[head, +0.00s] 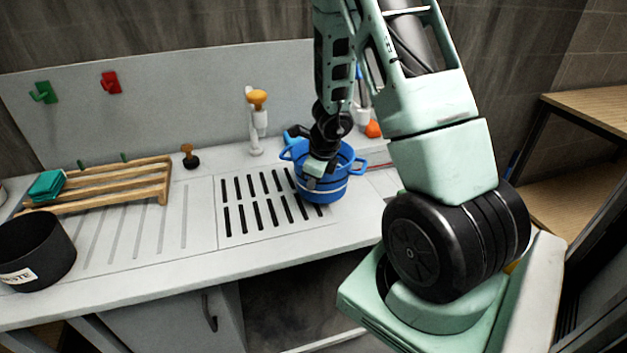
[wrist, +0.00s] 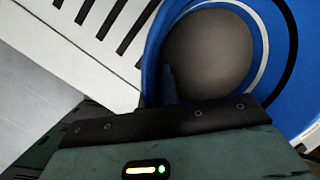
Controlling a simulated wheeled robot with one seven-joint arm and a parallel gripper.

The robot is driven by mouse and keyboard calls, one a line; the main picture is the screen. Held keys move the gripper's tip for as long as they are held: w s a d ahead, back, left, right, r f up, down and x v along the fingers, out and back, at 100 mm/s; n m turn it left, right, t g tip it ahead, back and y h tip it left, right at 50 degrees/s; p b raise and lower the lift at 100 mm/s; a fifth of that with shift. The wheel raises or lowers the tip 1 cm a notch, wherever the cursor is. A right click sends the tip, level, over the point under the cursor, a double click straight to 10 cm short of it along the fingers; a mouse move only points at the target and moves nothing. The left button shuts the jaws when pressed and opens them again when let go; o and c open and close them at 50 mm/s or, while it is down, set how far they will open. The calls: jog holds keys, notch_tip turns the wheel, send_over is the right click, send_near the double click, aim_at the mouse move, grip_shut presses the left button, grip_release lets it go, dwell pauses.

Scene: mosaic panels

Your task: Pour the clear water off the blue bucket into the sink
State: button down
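The blue bucket (head: 325,188) has two side handles and a pale band. It appears upright at the right end of a slotted drain panel (head: 232,232) in the white counter. That panel is the only sink-like part I can make out. In the wrist view the bucket (wrist: 285,90) is seen from above, with a grey-brown area inside; clear water cannot be made out. A dark finger (wrist: 168,85) overlaps the rim. The finger gap is hidden.
A black waste bin (head: 45,258) and a wooden rack (head: 110,188) with a teal block (head: 47,185) are at left. A white tap-like post with an orange top (head: 257,97) stands behind the panel. An orange object (head: 373,129) is behind the bucket. The ribbed counter at centre-left is clear.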

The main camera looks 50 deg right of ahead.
jog(key=shift+r+p, duration=1.85)
jog(key=shift+r, duration=0.25)
